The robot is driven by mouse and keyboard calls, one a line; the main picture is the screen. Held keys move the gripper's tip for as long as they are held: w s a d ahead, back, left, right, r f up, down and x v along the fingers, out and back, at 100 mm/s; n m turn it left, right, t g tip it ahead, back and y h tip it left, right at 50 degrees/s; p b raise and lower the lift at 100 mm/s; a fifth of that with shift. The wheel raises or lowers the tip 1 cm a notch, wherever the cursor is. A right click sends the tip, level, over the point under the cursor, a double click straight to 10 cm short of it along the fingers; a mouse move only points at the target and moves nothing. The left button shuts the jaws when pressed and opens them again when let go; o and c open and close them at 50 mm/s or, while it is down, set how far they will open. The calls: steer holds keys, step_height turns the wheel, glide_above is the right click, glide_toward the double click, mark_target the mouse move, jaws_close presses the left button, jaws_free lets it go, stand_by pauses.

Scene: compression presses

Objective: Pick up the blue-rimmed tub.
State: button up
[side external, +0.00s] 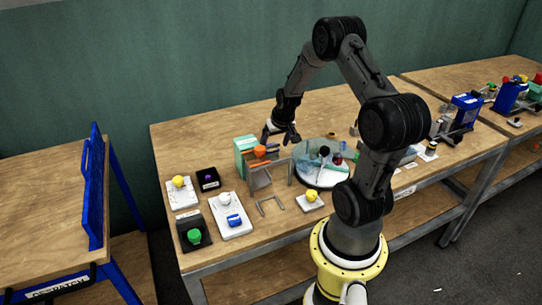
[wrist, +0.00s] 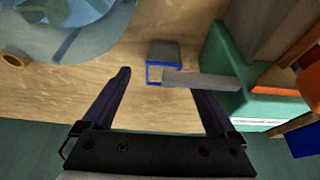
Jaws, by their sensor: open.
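The blue-rimmed tub (wrist: 164,50) is a small grey box with a blue edge, standing on the wooden table in the wrist view. A grey bar covers part of its rim at the lower right. I cannot make it out in the side view. My gripper (wrist: 162,84) is open, its two dark fingers spread to either side of the tub's position in the picture, with nothing held.
The teal press (side external: 244,154) with an orange part stands close by; it fills the right of the wrist view (wrist: 226,72). A round glassy tray (side external: 321,178) holding several items lies to the right. Button boxes, including a green-button one (side external: 194,237), stand at the front left.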

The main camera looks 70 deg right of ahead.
steer(key=shift+x, duration=2.7)
steer(key=shift+w+a, duration=0.15)
steer(key=c, duration=1.4)
